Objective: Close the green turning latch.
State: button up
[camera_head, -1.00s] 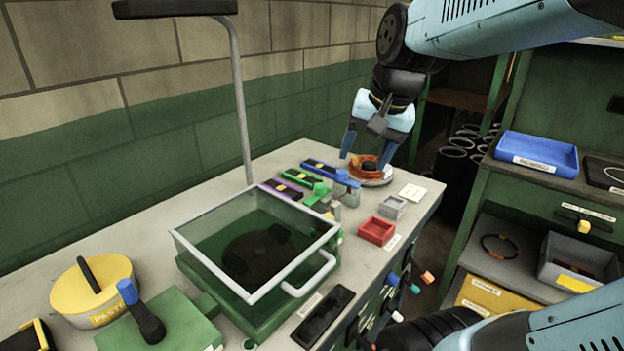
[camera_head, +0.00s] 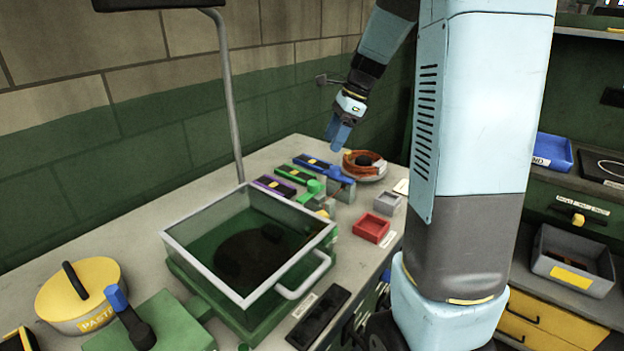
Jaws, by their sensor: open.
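The green turning latch (camera_head: 313,189) is in the middle of a row of three on the far part of the bench, between a purple one (camera_head: 273,186) and a blue one (camera_head: 324,168). Its bright green handle sits at the right end of its dark strip, above a small block; its exact angle is hard to tell. My gripper (camera_head: 336,137) is open, seen nearly edge-on, with its fingers pointing down. It appears in the air above and behind the blue latch, near an orange coil, apart from the green latch. Nothing shows between its fingers.
A clear-walled box (camera_head: 242,298) with a grey rim stands in front of the latches. The orange coil (camera_head: 352,167) lies on a plate behind them. Red (camera_head: 371,229) and grey (camera_head: 387,204) trays sit to the right. A lamp post (camera_head: 229,90) rises at left.

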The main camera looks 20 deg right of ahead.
aim_at(314, 182)
jog(key=x, duration=1.4)
jog(key=shift+w+d, duration=0.2)
jog(key=shift+d, duration=0.05)
jog(key=shift+c, duration=0.2)
